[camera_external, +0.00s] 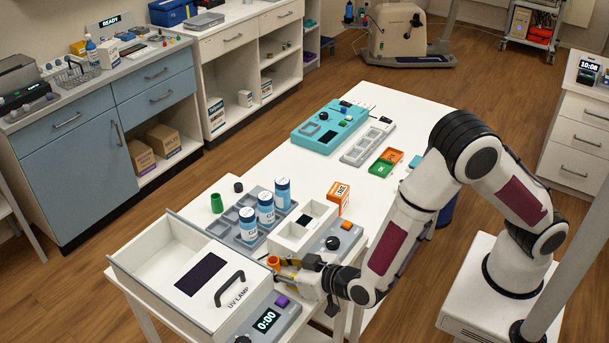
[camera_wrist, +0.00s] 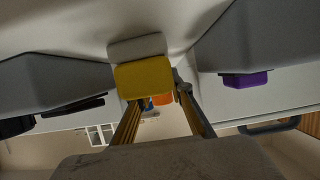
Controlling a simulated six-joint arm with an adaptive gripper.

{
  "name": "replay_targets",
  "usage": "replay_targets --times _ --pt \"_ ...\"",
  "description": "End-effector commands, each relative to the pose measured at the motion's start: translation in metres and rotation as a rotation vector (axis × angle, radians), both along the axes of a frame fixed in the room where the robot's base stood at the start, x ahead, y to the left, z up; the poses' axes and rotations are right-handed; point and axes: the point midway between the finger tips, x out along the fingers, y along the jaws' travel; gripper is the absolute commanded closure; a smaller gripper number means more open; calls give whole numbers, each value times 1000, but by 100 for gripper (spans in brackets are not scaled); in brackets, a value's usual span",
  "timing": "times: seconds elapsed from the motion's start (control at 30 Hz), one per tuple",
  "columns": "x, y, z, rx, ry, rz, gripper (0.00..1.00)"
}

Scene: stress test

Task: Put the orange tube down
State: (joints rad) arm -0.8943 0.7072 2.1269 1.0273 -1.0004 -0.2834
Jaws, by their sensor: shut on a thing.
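The orange tube (camera_external: 273,262) is at the tip of my gripper (camera_external: 281,273) in the external view, just right of the UV lamp box and near the table's front edge. My gripper is shut on it, and only its upper part shows clearly. In the wrist view a bit of orange (camera_wrist: 163,99) shows between the fingers of my gripper (camera_wrist: 160,104), behind a yellow block-like part (camera_wrist: 143,78). How far the tube is above the table cannot be told.
The UV lamp box (camera_external: 150,262) with a black handle and its control panel (camera_external: 268,318) stand close left. White table surface is clear farther back (camera_external: 285,165).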

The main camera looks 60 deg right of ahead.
Motion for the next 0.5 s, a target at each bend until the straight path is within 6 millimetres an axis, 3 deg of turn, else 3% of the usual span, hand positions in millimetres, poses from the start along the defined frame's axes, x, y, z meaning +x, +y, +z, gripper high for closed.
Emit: replay_targets --times 0.5 --pt "0 0 58 2 -3 0 96"
